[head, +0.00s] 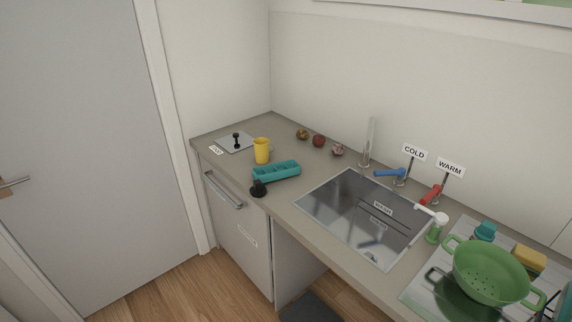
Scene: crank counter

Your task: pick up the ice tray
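The ice tray (276,172) is a teal, oblong tray with several compartments. It lies on the grey-brown counter, left of the sink and near the front edge. A small black round object (258,189) stands close to its near left end; I cannot tell whether the two touch. A yellow cup (262,151) stands just behind the tray's left end. My gripper is not in view.
A sink (344,214) lies right of the tray, with a blue COLD lever (389,173) and a red WARM lever (430,194). Several small round items, one a red one (319,141), sit behind. A green colander (490,273) stands at right.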

